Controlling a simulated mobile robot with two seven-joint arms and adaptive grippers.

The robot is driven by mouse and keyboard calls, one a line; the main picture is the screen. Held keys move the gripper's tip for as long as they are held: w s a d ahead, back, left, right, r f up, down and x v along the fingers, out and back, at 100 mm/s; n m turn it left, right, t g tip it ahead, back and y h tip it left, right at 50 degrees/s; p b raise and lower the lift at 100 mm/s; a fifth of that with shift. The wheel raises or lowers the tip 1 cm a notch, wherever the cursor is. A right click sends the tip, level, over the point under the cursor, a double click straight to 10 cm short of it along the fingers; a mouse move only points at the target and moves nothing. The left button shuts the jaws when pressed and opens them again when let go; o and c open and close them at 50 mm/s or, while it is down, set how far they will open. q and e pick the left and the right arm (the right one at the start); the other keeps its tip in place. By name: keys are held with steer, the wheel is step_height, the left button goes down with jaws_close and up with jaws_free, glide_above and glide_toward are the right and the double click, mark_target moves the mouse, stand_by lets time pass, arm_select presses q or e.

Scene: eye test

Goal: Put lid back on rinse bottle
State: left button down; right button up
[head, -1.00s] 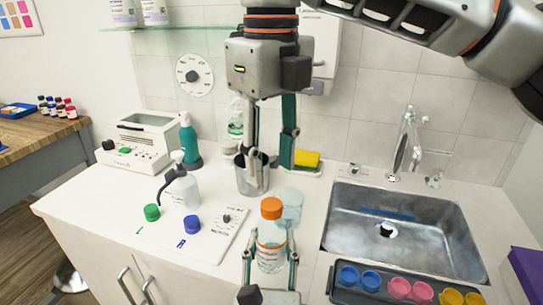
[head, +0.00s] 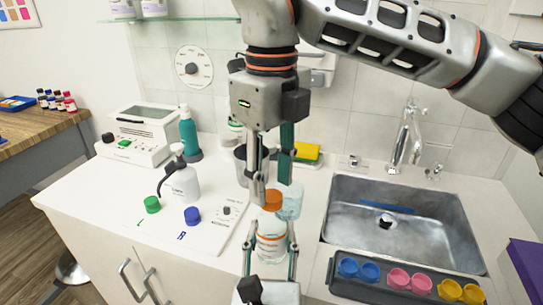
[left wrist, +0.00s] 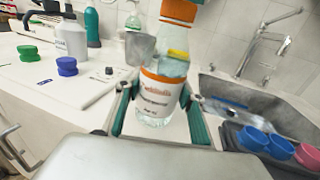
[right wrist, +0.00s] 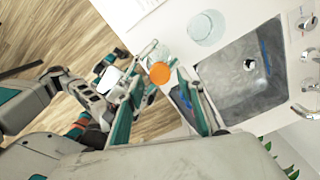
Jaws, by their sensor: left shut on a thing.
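The rinse bottle (head: 271,235) is clear with an orange and white label. Its orange lid (head: 272,200) is at the top of the neck; I cannot tell whether it is seated. In the left wrist view the bottle (left wrist: 160,95) stands upright between the fingers, with the lid (left wrist: 179,10) above it. My left gripper (head: 270,249) is shut on the bottle from the front. My right gripper (head: 271,190) points down from above, its fingers on either side of the lid. In the right wrist view the lid (right wrist: 160,73) lies between the spread fingers, which look open.
A clear cup (head: 292,202) stands just behind the bottle. A metal cup (head: 241,166) is farther back. A green cap (head: 152,204), a blue cap (head: 192,215) and a white nozzle bottle (head: 183,182) are left. The sink (head: 345,225) and a tray of coloured cups (head: 395,296) are right.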

steer(key=shift+f, duration=1.05)
jaws_close()
steer(key=shift+o, duration=0.7)
jaws_free()
step_height(320, 180, up, 12)
